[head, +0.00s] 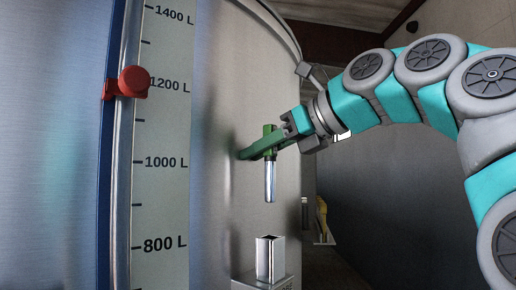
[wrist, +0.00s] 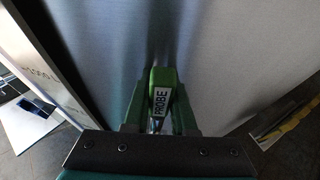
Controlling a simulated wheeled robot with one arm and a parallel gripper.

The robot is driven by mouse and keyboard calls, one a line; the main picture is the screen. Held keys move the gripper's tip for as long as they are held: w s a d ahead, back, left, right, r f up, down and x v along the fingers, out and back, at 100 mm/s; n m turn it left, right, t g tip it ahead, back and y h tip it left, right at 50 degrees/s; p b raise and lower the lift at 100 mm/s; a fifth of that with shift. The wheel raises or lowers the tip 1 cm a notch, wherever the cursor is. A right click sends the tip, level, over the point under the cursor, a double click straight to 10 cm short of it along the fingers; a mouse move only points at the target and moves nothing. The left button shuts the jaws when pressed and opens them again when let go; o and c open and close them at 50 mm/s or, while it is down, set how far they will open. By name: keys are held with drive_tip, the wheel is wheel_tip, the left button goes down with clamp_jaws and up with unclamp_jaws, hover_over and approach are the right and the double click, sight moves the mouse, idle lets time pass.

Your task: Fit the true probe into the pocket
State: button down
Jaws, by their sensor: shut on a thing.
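The probe (head: 270,182) has a green head and a shiny metal stem. It hangs upright, stem down, in the head view. In the wrist view, its green head (wrist: 163,78) carries a white label reading PROBE. My gripper (head: 262,147) has green fingers and is shut on the probe's head; it also shows in the wrist view (wrist: 160,105). The pocket (head: 270,259) is a square, open-topped metal sleeve, upright on a grey box. In the head view the probe's stem is above the pocket, with a clear gap between them. The stem is mostly hidden in the wrist view.
The large steel tank (head: 232,90) curves close behind my gripper. A litre scale (head: 166,125) with a red slider (head: 128,83) stands at the left. A small yellow thing (head: 321,215) is beyond the tank. The space right of the pocket looks open.

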sight(265, 174)
drive_tip(key=shift+f+b, duration=0.75)
drive_tip(key=shift+f, duration=1.5)
drive_tip(key=shift+p, duration=1.35)
drive_tip(key=shift+f+b, duration=0.65)
drive_tip(key=shift+f, duration=3.4)
drive_tip(key=c, duration=0.7)
unclamp_jaws()
drive_tip(key=shift+o, duration=0.2)
